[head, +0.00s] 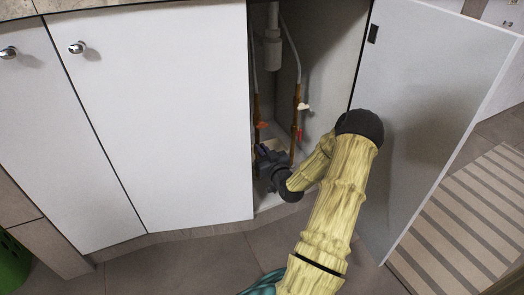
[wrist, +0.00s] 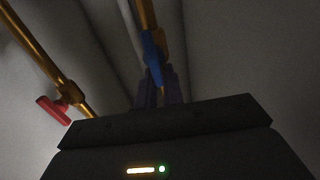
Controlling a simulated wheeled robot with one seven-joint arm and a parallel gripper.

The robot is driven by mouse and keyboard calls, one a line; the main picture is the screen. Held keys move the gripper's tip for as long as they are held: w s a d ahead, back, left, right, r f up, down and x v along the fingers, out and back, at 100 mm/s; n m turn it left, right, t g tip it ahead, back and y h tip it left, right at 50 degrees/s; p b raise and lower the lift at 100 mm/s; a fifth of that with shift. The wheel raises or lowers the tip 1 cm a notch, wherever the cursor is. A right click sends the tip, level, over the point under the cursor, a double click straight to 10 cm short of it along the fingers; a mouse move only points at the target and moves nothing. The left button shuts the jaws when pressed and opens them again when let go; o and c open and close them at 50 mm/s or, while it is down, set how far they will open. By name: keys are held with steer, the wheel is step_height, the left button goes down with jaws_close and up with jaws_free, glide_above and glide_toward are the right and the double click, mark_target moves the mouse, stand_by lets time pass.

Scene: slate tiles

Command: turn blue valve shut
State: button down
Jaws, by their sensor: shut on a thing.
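The blue valve handle (wrist: 152,58) shows in the wrist view on a brass pipe at upper middle. It points roughly along its pipe. My gripper (wrist: 156,88) has its dark fingers shut on the handle's lower part. In the head view my gripper (head: 266,156) is low inside the open cabinet, near the copper pipes, and I cannot make out the blue handle there. The part of the handle between the fingers is hidden.
A red valve handle (wrist: 53,111) sits on another brass pipe to the left in the wrist view.

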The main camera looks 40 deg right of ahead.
steer(key=shift+d+r+m+p, duration=0.1)
steer(key=shift+m+p, duration=0.2)
steer(key=shift+p, duration=0.35)
steer(key=shift+d+m+p, duration=0.1)
steer(key=shift+m+p, duration=0.4)
steer(key=shift+p, duration=0.25)
steer(key=f+m+p, duration=0.1)
steer(key=m+p, duration=0.2)
steer(key=m, duration=0.2)
steer(key=d+f+m+p, duration=0.1)
steer(key=m+p, duration=0.3)
steer(key=m, duration=0.1)
steer(key=d+f+m+p, duration=0.1)
steer(key=m+p, duration=0.3)
steer(key=m, duration=0.2)
steer(key=shift+s, duration=0.35)
steer(key=shift+f, duration=0.1)
steer(key=c, duration=1.5)
jaws_free()
